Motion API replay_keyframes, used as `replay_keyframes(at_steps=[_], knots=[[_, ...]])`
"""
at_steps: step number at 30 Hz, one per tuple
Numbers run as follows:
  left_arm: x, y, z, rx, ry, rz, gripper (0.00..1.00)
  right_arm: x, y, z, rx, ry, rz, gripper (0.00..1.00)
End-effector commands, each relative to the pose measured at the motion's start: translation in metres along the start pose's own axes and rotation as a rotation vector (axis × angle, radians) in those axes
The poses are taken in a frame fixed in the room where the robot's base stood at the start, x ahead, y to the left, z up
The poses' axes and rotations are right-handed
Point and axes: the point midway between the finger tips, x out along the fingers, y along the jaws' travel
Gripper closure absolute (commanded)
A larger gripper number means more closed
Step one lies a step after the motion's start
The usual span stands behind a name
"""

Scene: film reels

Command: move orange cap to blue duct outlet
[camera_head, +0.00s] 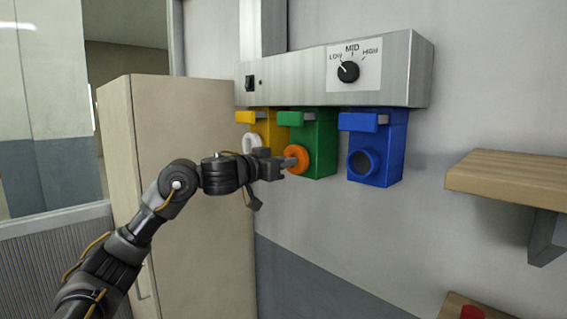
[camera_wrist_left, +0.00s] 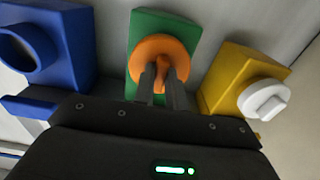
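The orange cap (camera_head: 300,155) sits on the outlet of the green duct (camera_head: 322,140); it also shows in the left wrist view (camera_wrist_left: 150,47). My left gripper (camera_head: 291,161) is at the cap, and in the left wrist view its two fingers (camera_wrist_left: 159,78) are close together on the cap's handle, partly hiding it. The blue duct (camera_head: 392,145) is on the right in the head view, and its round outlet (camera_head: 362,163) is open and uncapped. The blue outlet also shows at the left of the left wrist view (camera_wrist_left: 22,50). My right gripper is out of view.
A yellow duct (camera_head: 266,125) with a white cap (camera_head: 251,143) stands left of the green one. A metal control box (camera_head: 300,82) with a knob (camera_head: 348,71) runs above the ducts. A wooden shelf (camera_head: 510,172) juts out at right. A beige cabinet (camera_head: 185,150) stands at left.

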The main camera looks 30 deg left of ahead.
Motion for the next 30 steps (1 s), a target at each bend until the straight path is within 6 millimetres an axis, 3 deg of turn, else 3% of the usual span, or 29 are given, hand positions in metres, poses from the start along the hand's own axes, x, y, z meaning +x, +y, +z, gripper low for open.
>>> replay_keyframes(at_steps=[17,30], knots=[[-0.002,0.0,0.0,0.0,-0.001,0.0,0.96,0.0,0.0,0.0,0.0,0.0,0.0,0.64],[-0.024,0.0,0.001,0.002,-0.002,0.0,0.96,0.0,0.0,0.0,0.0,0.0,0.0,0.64]])
